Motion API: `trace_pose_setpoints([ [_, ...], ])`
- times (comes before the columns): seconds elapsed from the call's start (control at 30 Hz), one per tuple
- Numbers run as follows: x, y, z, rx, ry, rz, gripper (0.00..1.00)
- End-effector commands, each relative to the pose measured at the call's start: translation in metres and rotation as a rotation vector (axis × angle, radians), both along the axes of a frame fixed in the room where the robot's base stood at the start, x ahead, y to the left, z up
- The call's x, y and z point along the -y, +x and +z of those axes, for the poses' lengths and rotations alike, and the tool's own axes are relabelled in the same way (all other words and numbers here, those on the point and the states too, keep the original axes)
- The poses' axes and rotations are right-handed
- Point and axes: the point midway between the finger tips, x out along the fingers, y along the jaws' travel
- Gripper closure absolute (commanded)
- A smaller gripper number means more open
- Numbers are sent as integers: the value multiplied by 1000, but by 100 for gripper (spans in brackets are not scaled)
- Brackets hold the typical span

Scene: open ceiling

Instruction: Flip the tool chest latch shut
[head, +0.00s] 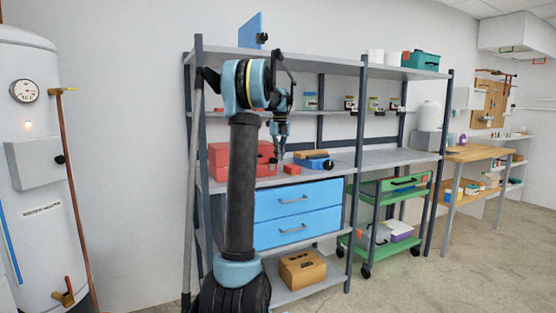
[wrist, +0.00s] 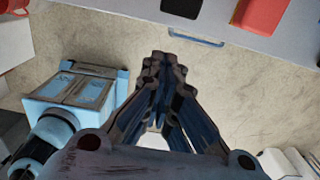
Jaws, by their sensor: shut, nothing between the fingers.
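A red chest-like box (head: 228,158) sits on the left of the shelf unit's worktop, partly behind my arm. A blue two-drawer chest (head: 298,212) with grey handles is below the worktop. I cannot tell which is the tool chest, and no latch is clear. My gripper (head: 279,152) points down in front of the worktop, near the red box, with no contact visible. In the wrist view my gripper (wrist: 163,65) is shut and empty above the floor. A red item (wrist: 262,14) and a black item (wrist: 210,12) lie beyond the fingertips on the worktop.
A blue item (head: 315,164) and a small red block (head: 292,169) lie on the worktop (head: 385,158). A shelf post (head: 357,150) stands right of the drawers. A green cart (head: 395,208) is further right. A water heater (head: 35,160) stands left. Floor at right is clear.

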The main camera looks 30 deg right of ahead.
Motion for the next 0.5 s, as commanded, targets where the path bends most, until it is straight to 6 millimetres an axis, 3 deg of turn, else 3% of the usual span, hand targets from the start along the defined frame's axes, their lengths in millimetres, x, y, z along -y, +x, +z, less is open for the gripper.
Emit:
trace_pose_setpoints([
  [0.3,3,8,52,0,0,-3,100],
  [0.5,3,12,74,0,0,-3,100],
])
